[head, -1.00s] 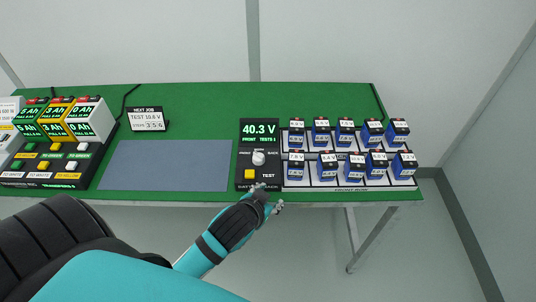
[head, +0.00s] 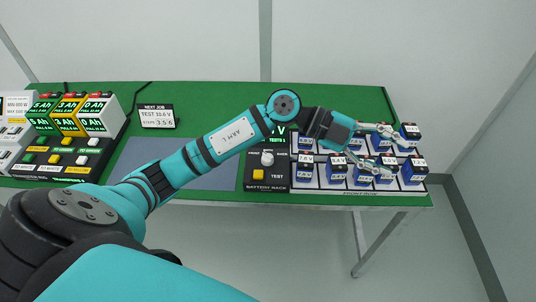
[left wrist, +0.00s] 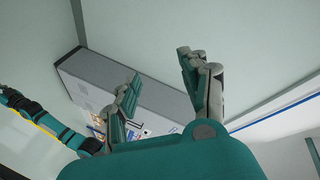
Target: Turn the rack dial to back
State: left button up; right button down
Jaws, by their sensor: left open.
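The rack dial (head: 267,158) is a white knob on the black battery rack panel (head: 283,187), above the yellow test button (head: 259,174). Which way its pointer faces is too small to tell. My left arm crosses over the panel and hides most of its display. My left gripper (head: 391,150) is to the right of the dial, over the battery rack (head: 345,188), fingers spread and apart from the dial. Its open, empty fingers also show in the left wrist view (left wrist: 160,80). My right gripper is not in view.
Several blue batteries (head: 305,172) stand in two rows on the rack, some hidden behind my left gripper. A sign (head: 157,117) stands behind the grey-blue mat (head: 140,160). Boxes and a button panel (head: 62,158) are at the left.

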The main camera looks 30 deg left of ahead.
pick_arm(q)
jog(key=w+a+f+g+y, duration=0.2)
jog(key=a+f+y, duration=0.3)
jog(key=a+y, duration=0.3)
jog(key=n+g+y, duration=0.1)
jog(key=n+y, duration=0.5)
jog(key=y, duration=0.2)
send_over(267, 154)
notch_tip(267, 154, down, 16)
jog(key=shift+d+f+p, duration=0.1)
jog(key=shift+p, duration=0.8)
jog(key=shift+c, duration=0.4)
jog(key=c, duration=0.8)
